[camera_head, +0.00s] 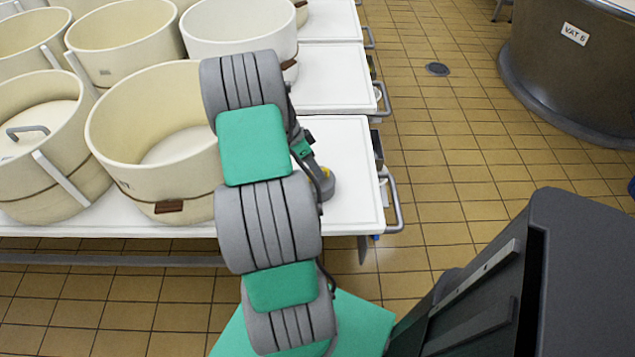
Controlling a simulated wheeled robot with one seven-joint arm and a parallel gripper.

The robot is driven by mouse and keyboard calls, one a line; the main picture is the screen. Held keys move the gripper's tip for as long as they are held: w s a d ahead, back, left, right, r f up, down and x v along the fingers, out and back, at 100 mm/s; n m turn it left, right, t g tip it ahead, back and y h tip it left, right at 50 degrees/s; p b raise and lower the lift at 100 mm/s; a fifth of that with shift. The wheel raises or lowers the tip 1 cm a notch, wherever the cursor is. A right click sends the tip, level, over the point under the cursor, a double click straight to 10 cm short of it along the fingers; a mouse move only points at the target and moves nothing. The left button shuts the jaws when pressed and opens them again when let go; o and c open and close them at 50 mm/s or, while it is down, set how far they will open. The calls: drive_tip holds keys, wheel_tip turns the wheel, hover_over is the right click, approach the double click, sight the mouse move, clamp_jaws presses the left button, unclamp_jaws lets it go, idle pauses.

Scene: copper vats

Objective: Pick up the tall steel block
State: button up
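I cannot make out the tall steel block in the head view; my arm covers part of the white table (352,212) where it could be hidden. My grey and green arm crosses the middle of the picture and reaches over the table's right part. A small grey piece near the arm's far end (322,186), with a bit of yellow, shows just right of the arm above the white top. The fingers of my gripper are hidden behind the arm, so I cannot tell whether they are open or hold anything.
Several cream round moulds crowd the table's left side; the nearest (165,175) stands close beside my arm. The white top right of my arm looks bare. A steel handle (393,200) sticks out at the table's right end.

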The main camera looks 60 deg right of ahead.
drive_tip(key=shift+s+f, duration=0.1)
drive_tip(key=shift+f, duration=0.1)
clamp_jaws()
idle(1.2)
drive_tip(key=shift+d+r, duration=0.15)
